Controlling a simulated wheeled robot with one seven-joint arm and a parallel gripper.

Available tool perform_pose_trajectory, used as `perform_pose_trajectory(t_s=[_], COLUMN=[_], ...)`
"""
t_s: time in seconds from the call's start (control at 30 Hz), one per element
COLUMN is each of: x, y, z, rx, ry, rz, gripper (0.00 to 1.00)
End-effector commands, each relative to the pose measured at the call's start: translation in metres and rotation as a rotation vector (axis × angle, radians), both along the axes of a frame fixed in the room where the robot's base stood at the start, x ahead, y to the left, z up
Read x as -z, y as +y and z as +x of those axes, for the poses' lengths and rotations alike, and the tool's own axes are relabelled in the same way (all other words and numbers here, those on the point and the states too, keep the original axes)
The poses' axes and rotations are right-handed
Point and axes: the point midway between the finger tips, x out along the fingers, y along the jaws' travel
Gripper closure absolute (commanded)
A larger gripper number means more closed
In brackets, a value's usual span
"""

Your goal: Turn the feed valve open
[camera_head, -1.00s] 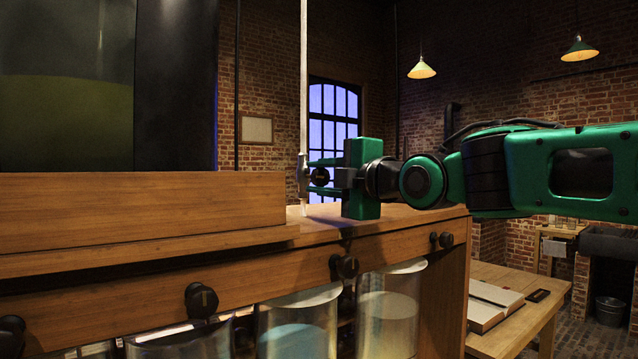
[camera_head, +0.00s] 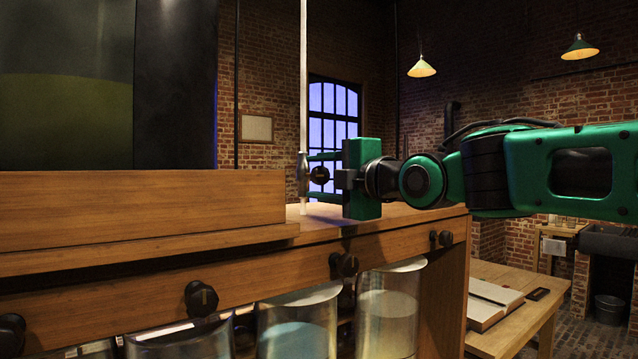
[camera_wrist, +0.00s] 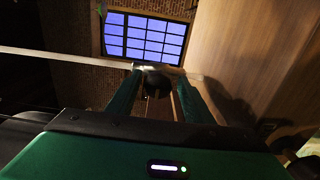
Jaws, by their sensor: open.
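The feed valve (camera_head: 303,175) sits on a thin upright pale pipe at the back of the wooden bench top, with a round dark knob (camera_head: 320,175) facing right. My gripper (camera_head: 314,177) reaches in from the right, its green fingers apart, one above the knob and one below it. In the wrist view the dark knob (camera_wrist: 152,80) lies between the two spread fingers of my gripper (camera_wrist: 157,78), with gaps at its sides. The knob's exact turn angle is too small to tell.
A large dark tank (camera_head: 175,85) stands on a wooden plinth (camera_head: 140,212) at left. Several black knobs line the bench front above glass jars (camera_head: 386,310). A side table (camera_head: 540,312) holds an open book (camera_head: 492,303). The bench top near the pipe is clear.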

Motion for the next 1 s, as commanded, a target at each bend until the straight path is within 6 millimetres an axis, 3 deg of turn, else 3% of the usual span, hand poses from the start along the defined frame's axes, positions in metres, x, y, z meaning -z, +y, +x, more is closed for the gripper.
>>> perform_pose_trajectory(t_s=[0.23, 0.7, 1.0], x=[-0.001, 0.0, 0.001], y=[-0.009, -0.052, -0.061], z=[-0.012, -0.075, -0.088], rx=[0.003, 0.001, 0.0], ry=[-0.003, 0.0, 0.001], rz=[0.001, 0.0, -0.001], gripper=[0.53, 0.53, 0.53])
